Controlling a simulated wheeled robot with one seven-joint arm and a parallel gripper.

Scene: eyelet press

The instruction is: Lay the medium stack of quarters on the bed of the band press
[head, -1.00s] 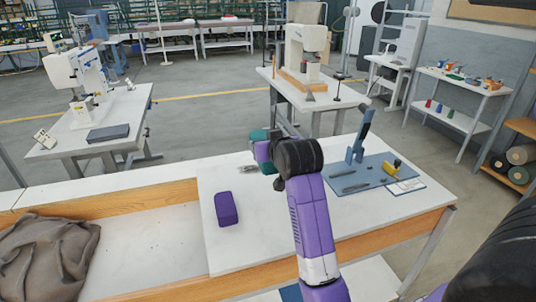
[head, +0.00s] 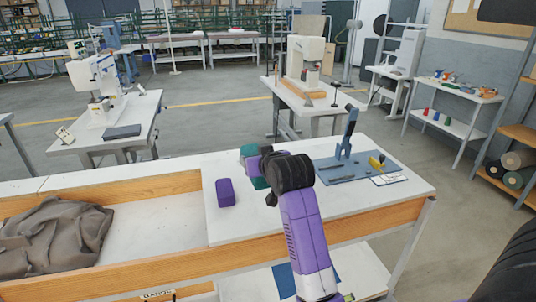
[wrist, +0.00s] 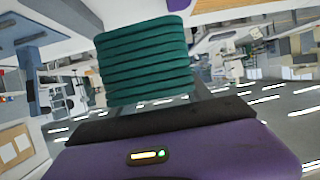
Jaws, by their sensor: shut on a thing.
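My gripper (wrist: 150,108) is shut on a stack of ribbed teal pieces (wrist: 145,60), which fills the upper middle of the wrist view. In the head view, teal parts (head: 248,150) show beside my purple and black wrist, over the near bench. My wrist partly hides the stack there, and the fingertips are hard to make out. A purple block or stack (head: 225,192) lies on the bench to the left of my gripper, apart from it. A white machine (head: 305,62) on a table at the back centre may be the band press; I cannot tell for sure.
The near white bench (head: 240,228) has a wooden edge and a recessed left part with a grey-brown cloth (head: 55,238). A blue mat (head: 335,175) with tools lies at its right. A sewing table (head: 110,130) stands left. Open floor (head: 210,122) lies beyond the bench.

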